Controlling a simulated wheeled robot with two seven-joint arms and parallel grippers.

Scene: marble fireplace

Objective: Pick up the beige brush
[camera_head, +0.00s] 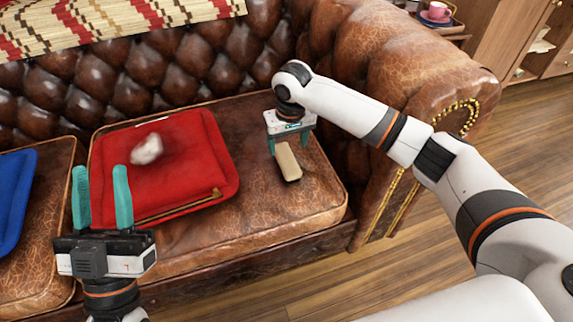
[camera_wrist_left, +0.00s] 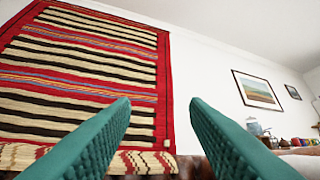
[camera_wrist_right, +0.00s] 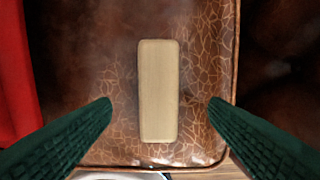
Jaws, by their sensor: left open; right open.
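The beige brush (camera_head: 288,162) lies flat on the brown leather sofa cushion, right of the red cushion. It also shows in the right wrist view (camera_wrist_right: 158,90), upright in the picture and centred between my fingers. My right gripper (camera_head: 287,145) is open above the brush, its fingers pointing down at either side of it. In the right wrist view the open right gripper (camera_wrist_right: 160,105) has clear space between each fingertip and the brush. My left gripper (camera_head: 103,190) is open and empty, fingers pointing up, in front of the sofa. The left wrist view shows nothing between its fingers.
A red cushion (camera_head: 195,150) with a whitish lump (camera_head: 147,149) on it lies left of the brush. A blue cushion (camera_head: 12,195) is at the far left. The sofa's tufted back and its armrest (camera_head: 420,60) bound the seat behind and at the right.

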